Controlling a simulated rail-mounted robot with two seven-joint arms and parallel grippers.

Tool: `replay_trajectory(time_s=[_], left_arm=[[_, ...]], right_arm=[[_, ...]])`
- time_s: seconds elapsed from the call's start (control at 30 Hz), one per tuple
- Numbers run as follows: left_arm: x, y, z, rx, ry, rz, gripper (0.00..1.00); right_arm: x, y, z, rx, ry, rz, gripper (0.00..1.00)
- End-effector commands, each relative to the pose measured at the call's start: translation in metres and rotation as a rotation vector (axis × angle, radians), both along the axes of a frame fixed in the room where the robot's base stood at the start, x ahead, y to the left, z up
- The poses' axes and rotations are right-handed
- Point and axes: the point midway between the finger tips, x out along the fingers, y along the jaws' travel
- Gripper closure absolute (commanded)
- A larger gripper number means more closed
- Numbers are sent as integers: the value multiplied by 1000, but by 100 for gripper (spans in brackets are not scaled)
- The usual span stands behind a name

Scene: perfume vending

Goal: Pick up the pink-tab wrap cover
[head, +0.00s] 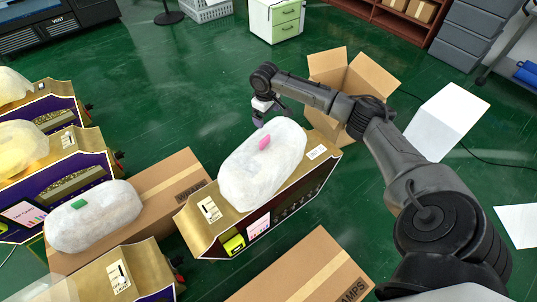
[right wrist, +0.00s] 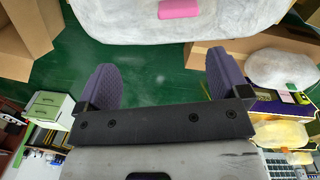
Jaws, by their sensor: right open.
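The pink-tab wrap cover (head: 245,172) is a white, bulky wrapped bundle with a pink tab (head: 264,142) on top. My left gripper is not in view.
A green-tab white bundle (head: 95,222) lies on a cardboard box at the left. Yellowish bundles (head: 20,148) sit on display boxes further left. An open cardboard box (head: 345,82) stands behind my right arm. A closed carton (head: 305,275) is in front.

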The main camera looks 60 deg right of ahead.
Motion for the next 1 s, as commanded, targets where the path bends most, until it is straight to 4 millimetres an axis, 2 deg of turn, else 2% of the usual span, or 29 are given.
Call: replay_trajectory(time_s=[0.17, 0.6, 1.0], left_arm=[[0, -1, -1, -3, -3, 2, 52], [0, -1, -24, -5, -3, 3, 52], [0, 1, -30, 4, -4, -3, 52]], right_arm=[[0, 12, -6, 73, 3, -37, 6], [0, 13, -74, 69, 1, -49, 6], [-1, 14, -93, 68, 0, -48, 6]])
